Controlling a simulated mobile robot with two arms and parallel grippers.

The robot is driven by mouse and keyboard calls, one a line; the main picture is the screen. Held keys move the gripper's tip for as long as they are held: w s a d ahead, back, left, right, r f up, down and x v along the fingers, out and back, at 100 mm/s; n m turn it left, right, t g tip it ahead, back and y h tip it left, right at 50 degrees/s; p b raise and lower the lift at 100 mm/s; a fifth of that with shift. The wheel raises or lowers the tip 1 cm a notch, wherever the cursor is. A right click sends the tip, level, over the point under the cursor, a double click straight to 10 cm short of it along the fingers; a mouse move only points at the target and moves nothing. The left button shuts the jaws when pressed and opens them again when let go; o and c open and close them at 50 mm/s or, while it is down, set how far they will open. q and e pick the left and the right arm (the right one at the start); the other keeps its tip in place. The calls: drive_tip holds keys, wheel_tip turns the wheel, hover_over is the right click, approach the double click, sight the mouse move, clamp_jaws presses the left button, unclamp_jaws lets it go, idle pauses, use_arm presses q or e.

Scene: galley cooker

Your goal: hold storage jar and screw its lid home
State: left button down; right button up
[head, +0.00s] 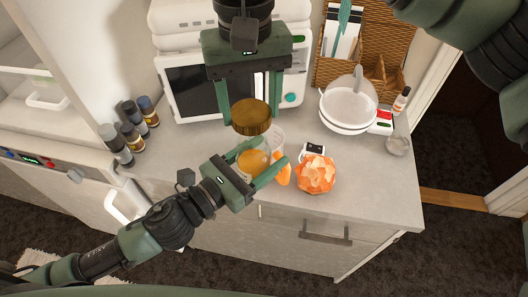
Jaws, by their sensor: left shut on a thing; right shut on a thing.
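The storage jar (253,161) is clear with orange-yellow contents, near the middle of the head view. My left gripper (258,158) is shut on the jar's sides, one finger on each side, and partly hides it. The round brown lid (251,116) shows just above the jar. My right gripper (249,117) comes down from the top and is shut on the lid's sides. The lid appears lined up over the jar's mouth. I cannot tell whether it touches the rim or sits level on it.
A white microwave (198,93) stands behind. Several small bottles (130,132) are at the left. An orange faceted object (315,174) lies right of the jar, with a white bowl (347,108) on a scale behind it. The front right of the counter (385,195) is clear.

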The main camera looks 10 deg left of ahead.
sight(254, 161)
drive_tip(key=shift+d, duration=0.1)
drive_tip(key=shift+f, duration=2.05)
drive_tip(key=shift+f, duration=0.1)
drive_tip(key=shift+f, duration=0.8)
drive_tip(key=shift+f, duration=0.55)
